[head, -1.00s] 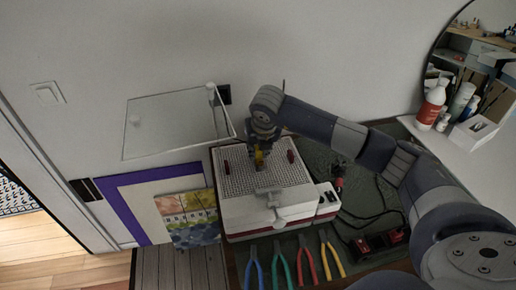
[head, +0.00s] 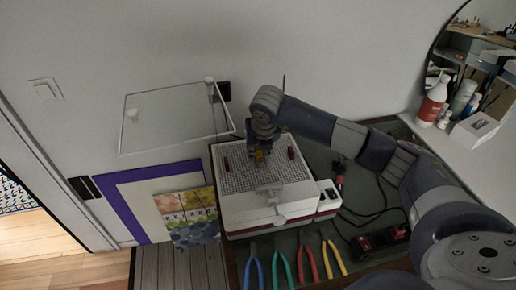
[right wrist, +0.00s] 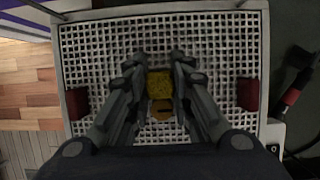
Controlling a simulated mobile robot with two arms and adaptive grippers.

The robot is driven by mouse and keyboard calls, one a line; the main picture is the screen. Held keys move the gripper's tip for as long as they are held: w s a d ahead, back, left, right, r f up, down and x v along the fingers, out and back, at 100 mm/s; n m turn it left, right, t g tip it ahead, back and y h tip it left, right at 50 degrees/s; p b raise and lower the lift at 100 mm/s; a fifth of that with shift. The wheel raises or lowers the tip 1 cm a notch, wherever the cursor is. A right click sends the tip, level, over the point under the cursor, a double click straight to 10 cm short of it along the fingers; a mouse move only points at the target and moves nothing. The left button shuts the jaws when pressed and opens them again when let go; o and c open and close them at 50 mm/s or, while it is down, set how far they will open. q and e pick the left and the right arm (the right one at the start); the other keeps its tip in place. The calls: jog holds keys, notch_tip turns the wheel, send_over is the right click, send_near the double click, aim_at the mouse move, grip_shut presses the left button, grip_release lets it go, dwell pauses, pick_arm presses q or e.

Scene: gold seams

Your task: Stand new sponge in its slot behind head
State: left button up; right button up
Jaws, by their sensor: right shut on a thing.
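The white grinder (head: 235,207) with a gridded top stands on the bench. My right gripper (head: 261,148) points down over the back half of the grid and is shut on a small yellow sponge (head: 259,158). In the right wrist view the yellow sponge (right wrist: 160,84) sits between the two fingers (right wrist: 158,72), with a darker orange-brown piece (right wrist: 162,110) just below it. A grey fitting (head: 268,190) is at the grid's front edge, probably the head part. The slot is hidden or too small to tell. My left gripper is not in view.
Two dark red blocks (right wrist: 76,103) (right wrist: 247,94) flank the grid. Several pliers (head: 280,268) lie in front. A soldering tool and cables (head: 372,207) lie to the right. A clear pane (head: 170,120) hangs at the left, near the wall. Bottles (head: 433,103) stand at the right.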

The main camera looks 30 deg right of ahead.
jog(key=shift+f, duration=0.1)
jog(key=o, duration=0.8)
jog(key=shift+r+p, duration=1.7)
jog(key=shift+r, duration=1.85)
jog(key=shift+s+f, duration=0.1)
jog(key=shift+f, duration=0.05)
